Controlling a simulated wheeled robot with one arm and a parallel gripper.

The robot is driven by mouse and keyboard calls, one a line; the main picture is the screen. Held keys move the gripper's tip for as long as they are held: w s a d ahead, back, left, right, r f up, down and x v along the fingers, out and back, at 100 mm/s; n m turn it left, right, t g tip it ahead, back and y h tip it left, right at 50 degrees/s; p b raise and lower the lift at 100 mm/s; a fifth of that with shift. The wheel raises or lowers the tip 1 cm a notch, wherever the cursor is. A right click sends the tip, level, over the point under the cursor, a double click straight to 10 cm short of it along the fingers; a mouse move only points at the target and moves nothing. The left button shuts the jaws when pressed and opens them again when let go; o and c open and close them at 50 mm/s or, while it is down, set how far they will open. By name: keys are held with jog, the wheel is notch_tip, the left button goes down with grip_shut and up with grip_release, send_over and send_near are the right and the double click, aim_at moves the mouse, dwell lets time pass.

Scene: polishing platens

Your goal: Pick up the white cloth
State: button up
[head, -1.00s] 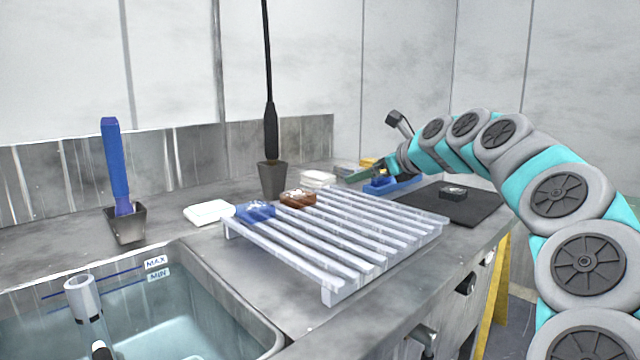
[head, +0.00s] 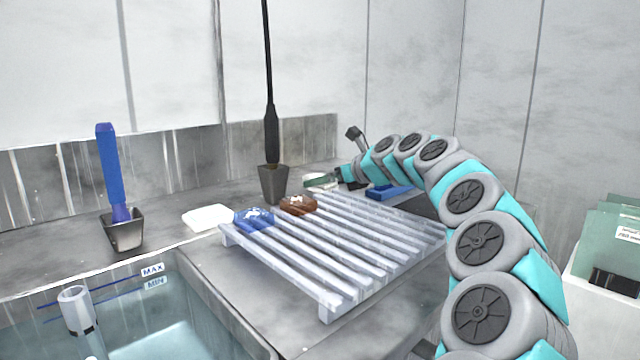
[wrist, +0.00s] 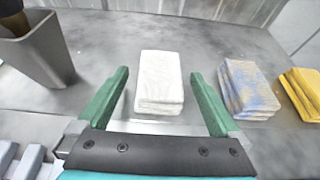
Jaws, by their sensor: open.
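A folded white cloth (wrist: 160,82) lies on the grey counter in the wrist view, as a small stack of layers. My gripper (wrist: 160,74) is open, with one green finger on each side of the cloth and a gap on both sides. Neither finger appears to touch it. In the head view my gripper (head: 322,183) is at the back of the counter, behind the slatted rack, and largely hides the cloth there. How far the fingertips are above the counter is hard to tell.
A blue-stained cloth (wrist: 248,90) and a yellow cloth (wrist: 303,92) lie to the right. A dark holder (wrist: 40,50) stands at left. The slatted rack (head: 345,245) bears a blue and a brown piece. Another flat white item (head: 208,217) lies near the sink (head: 215,300).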

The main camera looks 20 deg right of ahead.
jog(key=shift+w, duration=0.15)
jog(key=shift+f, duration=0.1)
jog(key=c, duration=1.5)
